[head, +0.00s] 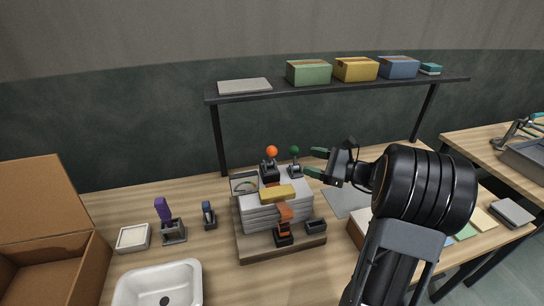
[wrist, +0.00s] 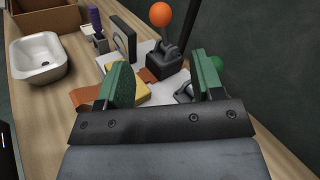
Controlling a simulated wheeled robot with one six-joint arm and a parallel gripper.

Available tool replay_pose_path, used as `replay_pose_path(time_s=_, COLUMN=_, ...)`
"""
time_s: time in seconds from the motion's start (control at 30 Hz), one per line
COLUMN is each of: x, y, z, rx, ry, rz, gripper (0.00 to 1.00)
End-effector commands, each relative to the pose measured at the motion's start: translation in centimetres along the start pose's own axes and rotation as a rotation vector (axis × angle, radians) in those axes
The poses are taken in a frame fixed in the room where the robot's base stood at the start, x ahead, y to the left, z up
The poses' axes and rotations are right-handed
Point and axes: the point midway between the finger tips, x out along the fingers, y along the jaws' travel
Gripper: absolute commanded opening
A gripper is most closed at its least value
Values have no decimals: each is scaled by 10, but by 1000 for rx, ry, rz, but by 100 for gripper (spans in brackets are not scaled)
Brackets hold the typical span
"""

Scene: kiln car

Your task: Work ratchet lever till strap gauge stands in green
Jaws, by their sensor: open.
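A pale stack of slabs (head: 262,212) stands on a wooden base (head: 244,246), with an orange strap (head: 285,213) and a yellow pad (head: 278,193) over it. Behind the pad, a lever with an orange ball knob (head: 271,151) rises from a black block; it also shows in the wrist view (wrist: 160,14). To its right is a lever with a green knob (head: 294,150), partly behind a finger in the wrist view (wrist: 218,63). The gauge (head: 244,184) is at the stack's back left; its reading is too small to tell. My gripper (head: 316,162) is open and empty, right of both knobs.
A dark shelf frame (head: 340,88) with several boxes spans the back. Left are a purple-handled tool (head: 162,209) in a holder, a small dark-handled item (head: 208,213), a white dish (head: 133,237), a white sink (head: 160,285) and an open cardboard box (head: 50,225).

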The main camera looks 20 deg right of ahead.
Motion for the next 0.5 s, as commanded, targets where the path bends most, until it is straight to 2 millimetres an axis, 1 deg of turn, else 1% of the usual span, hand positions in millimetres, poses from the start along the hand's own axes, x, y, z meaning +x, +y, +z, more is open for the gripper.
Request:
replay_pose_path(time_s=0.17, x=27, y=-1, z=2, rx=6, ry=-8, rz=-2, gripper=61)
replay_pose_path(time_s=0.4, x=75, y=-1, z=2, rx=5, ry=-6, rz=1, gripper=61)
replay_pose_path(time_s=0.5, x=92, y=-1, z=2, rx=3, ry=-6, rz=0, gripper=61)
